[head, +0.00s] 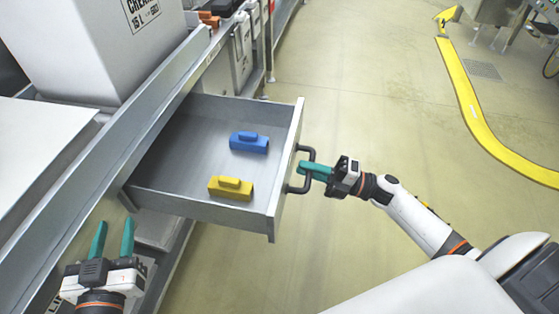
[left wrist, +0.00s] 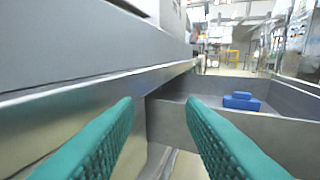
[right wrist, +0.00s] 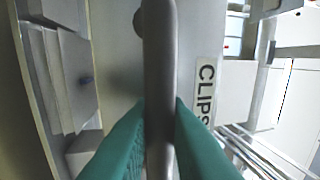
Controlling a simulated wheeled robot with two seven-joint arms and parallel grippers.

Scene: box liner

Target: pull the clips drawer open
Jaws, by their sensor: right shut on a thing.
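The clips drawer (head: 200,206) stands pulled well out from the grey bench in the head view. A blue clip (head: 249,142) and a yellow clip (head: 230,187) lie inside it. Its dark bar handle (head: 309,160) is on the front. My right gripper (head: 312,171) is shut on this handle. In the right wrist view the handle (right wrist: 160,80) runs between the green fingers, and a "CLIPS" label (right wrist: 205,92) shows on the drawer front. My left gripper (head: 112,240) is open and empty, left of the drawer near the bench edge. The left wrist view shows the drawer side (left wrist: 240,130) beyond its fingers.
A large white container (head: 95,50) stands on the bench at the upper left. Orange pieces (head: 209,19) lie farther along the bench. The floor (head: 370,80) right of the drawer is open, with a yellow strip (head: 465,90) beyond.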

